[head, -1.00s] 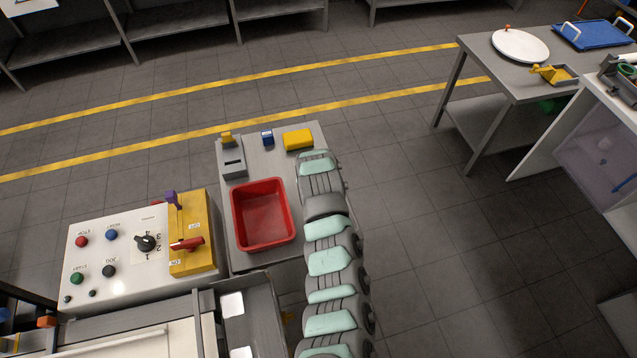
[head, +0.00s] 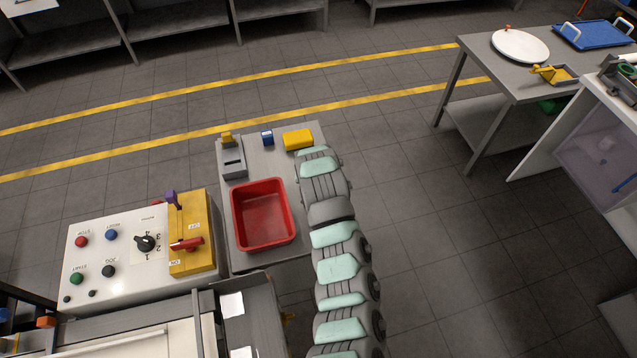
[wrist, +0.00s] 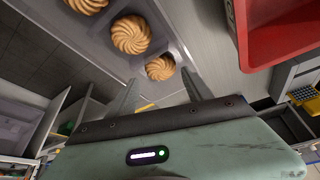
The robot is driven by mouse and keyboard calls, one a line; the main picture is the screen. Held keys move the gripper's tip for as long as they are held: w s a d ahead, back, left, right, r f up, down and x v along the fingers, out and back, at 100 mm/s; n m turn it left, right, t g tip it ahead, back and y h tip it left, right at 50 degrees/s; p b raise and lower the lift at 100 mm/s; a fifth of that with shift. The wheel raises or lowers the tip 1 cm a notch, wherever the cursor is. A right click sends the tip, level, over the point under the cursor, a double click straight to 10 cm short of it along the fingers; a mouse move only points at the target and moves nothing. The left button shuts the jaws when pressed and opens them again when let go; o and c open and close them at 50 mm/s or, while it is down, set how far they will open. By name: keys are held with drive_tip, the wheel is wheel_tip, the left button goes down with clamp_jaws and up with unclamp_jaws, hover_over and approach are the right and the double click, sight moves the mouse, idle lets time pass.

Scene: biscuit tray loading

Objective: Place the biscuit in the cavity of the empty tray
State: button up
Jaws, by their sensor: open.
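In the wrist view, several round golden biscuits with swirled tops sit in a row in a grey tray (wrist: 178,45). The nearest biscuit (wrist: 160,68) lies just ahead of my gripper (wrist: 162,80), roughly between its two fingers. The fingers are apart and hold nothing. I cannot tell how far the fingertips are above the biscuit. A second biscuit (wrist: 130,35) sits farther along the row, and another (wrist: 88,5) is cut off by the top edge. In the head view my gripper and the biscuits do not show. I cannot make out an empty tray.
A red bin (head: 262,214) stands on a grey table left of my arm; it also shows in the wrist view (wrist: 258,62). A control panel (head: 135,225) stands at left.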

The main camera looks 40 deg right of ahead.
drive_tip(key=v, duration=0.8)
drive_tip(key=shift+r+b, duration=0.3)
drive_tip(key=shift+r, duration=0.1)
drive_tip(key=shift+s, duration=0.15)
